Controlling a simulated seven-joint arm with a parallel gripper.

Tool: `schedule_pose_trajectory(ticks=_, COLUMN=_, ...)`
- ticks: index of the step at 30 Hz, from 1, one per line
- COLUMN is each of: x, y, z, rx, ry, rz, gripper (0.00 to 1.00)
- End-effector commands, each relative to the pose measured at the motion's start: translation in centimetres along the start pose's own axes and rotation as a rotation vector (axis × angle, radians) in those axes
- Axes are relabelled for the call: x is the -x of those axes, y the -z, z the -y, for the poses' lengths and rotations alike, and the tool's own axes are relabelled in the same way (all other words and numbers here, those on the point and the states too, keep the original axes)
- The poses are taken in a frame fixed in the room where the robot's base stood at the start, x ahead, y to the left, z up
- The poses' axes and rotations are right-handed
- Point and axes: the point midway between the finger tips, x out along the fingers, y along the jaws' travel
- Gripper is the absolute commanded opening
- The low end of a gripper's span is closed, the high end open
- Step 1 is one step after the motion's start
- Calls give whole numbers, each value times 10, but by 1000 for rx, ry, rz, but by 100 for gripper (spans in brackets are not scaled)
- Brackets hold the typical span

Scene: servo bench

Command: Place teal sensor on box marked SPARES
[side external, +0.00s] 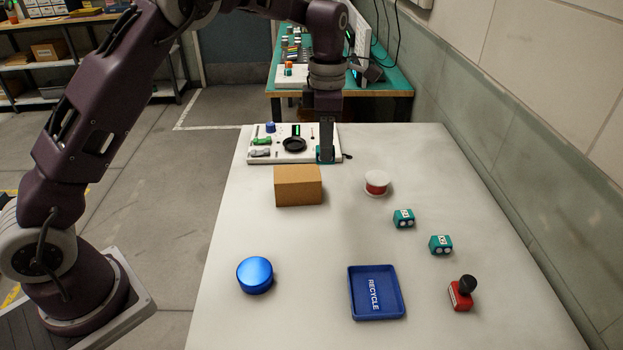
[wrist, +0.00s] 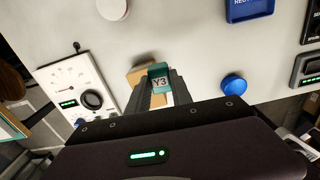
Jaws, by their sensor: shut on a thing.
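My gripper (side external: 325,154) is shut on a teal sensor (wrist: 159,80), whose top face reads Y3 in the wrist view. In the side view the held sensor shows only as a teal edge below the fingers, at the right end of the white panel; its height above the table is hard to tell. A brown cardboard box (side external: 298,186) stands on the table, nearer the side camera and left of my gripper. No SPARES marking shows on its visible faces. In the wrist view the box (wrist: 135,76) is partly hidden behind the sensor and fingers.
A white panel (side external: 258,152) with a dial stands behind the box. A red-and-white spool (side external: 376,183), two more teal blocks (side external: 403,218) (side external: 440,244), a red stamp (side external: 461,295), a blue RECYCLE tray (side external: 376,308) and a blue round tin (side external: 255,275) stand apart. The table's middle is clear.

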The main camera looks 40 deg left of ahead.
Motion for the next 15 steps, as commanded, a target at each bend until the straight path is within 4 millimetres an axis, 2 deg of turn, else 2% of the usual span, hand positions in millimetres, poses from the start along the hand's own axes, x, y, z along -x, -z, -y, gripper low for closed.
schedule_pose_trajectory(ticks=1, x=9, y=15, z=-14, rx=15, ry=-3, rz=2, gripper=0)
schedule_pose_trajectory(ticks=3, x=20, y=35, z=-29, rx=24, ry=-1, rz=2, gripper=0)
schedule_pose_trajectory(ticks=7, x=31, y=59, z=-44, rx=33, ry=2, rz=2, gripper=0)
schedule_pose_trajectory(ticks=8, x=29, y=61, z=-45, rx=33, ry=3, rz=1, gripper=0)
schedule_pose_trajectory(ticks=15, x=-22, y=64, z=-46, rx=34, ry=5, rz=-1, gripper=0)
